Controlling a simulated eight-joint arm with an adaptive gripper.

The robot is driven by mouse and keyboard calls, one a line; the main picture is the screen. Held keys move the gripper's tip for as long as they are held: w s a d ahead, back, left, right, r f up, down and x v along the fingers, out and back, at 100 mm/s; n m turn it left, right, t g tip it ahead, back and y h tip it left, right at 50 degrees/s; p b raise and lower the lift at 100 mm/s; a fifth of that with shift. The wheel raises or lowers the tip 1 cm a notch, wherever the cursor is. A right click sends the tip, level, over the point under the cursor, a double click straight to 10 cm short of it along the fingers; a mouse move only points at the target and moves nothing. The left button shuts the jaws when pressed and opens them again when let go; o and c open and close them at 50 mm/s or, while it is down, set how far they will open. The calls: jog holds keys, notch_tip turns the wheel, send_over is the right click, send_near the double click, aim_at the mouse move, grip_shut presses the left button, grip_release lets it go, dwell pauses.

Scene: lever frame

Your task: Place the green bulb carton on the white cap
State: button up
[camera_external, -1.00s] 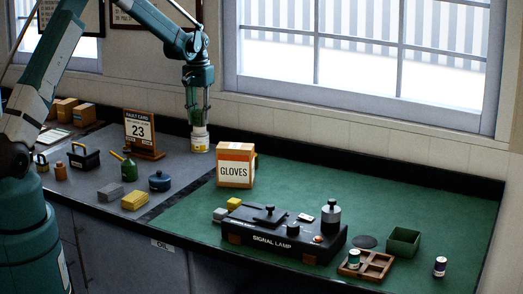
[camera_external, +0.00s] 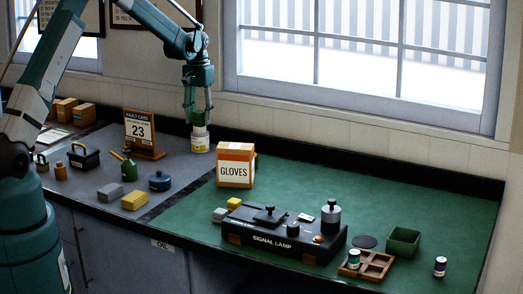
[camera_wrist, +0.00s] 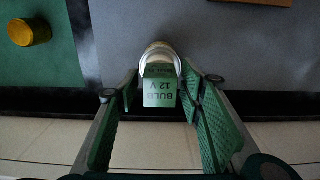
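The green bulb carton (camera_wrist: 159,92), marked "BULB 12 V", stands on the white cap (camera_wrist: 149,63) of a jar in the wrist view. In the external view the carton (camera_external: 198,118) is small and partly hidden by my fingers. The white jar (camera_external: 200,142) with a yellow label stands under it at the back of the grey bench. My gripper (camera_external: 198,116) points down around the carton. In the wrist view my gripper's fingers (camera_wrist: 158,100) are open on both sides, with a gap visible at least on the left.
An orange GLOVES box (camera_external: 235,165) stands right of the jar, and a calendar stand (camera_external: 142,135) stands to its left. A black signal lamp (camera_external: 285,236) and a wooden tray (camera_external: 366,265) are on the green mat. The wall is close behind the jar.

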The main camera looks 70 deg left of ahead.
aim_at(200, 112)
notch_tip(200, 112, up, 12)
jog(key=shift+b, duration=0.3)
dwell(0.3)
dwell(0.5)
jog(key=shift+d, duration=0.1)
jog(key=s+d+r+m+t, duration=0.1)
jog(key=d+r, duration=0.4)
jog(key=d, duration=0.8)
jog(key=s+d+r+m+t+y, duration=0.15)
jog(key=d+r, duration=0.45)
jog(key=d, duration=0.7)
jog(key=s+d+r+m+t, duration=0.15)
jog(key=d+r, duration=0.35)
jog(key=d, duration=0.7)
jog(key=s+d+m, duration=0.1)
jog(key=s+d, duration=0.4)
jog(key=d, duration=0.3)
jog(key=s+d+m, duration=0.1)
jog(key=s+d, duration=0.3)
jog(key=d, duration=0.4)
jog(key=s+d+f+m+t, duration=0.1)
jog(key=s+d+f, duration=0.2)
jog(key=s+d, duration=0.3)
jog(key=s+d+f+m+t+h, duration=0.1)
jog(key=s+d+f+m+t, duration=0.1)
jog(key=s+d, duration=0.4)
jog(key=shift+s+d+f, duration=0.3)
jog(key=shift+s+f, duration=0.15)
jog(key=shift+f, duration=0.1)
